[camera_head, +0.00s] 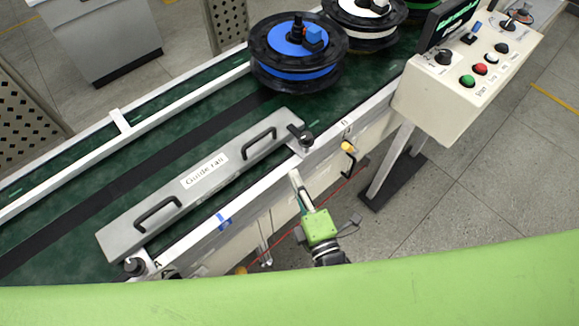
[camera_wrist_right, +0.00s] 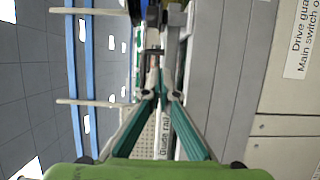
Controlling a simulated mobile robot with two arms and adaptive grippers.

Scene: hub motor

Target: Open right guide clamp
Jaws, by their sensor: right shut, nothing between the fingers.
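The grey guide rail (camera_head: 208,172) lies along the green conveyor, with two black handles on top. At its right end is a dark clamp knob (camera_head: 300,134) near the conveyor's edge. A second knob (camera_head: 134,266) sits at the left end. My left gripper is out of view.
A blue-topped spool (camera_head: 290,68) and a white one (camera_head: 365,22) stand on the conveyor beyond the rail. The control panel (camera_head: 466,80) with buttons is at the right on a stand.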

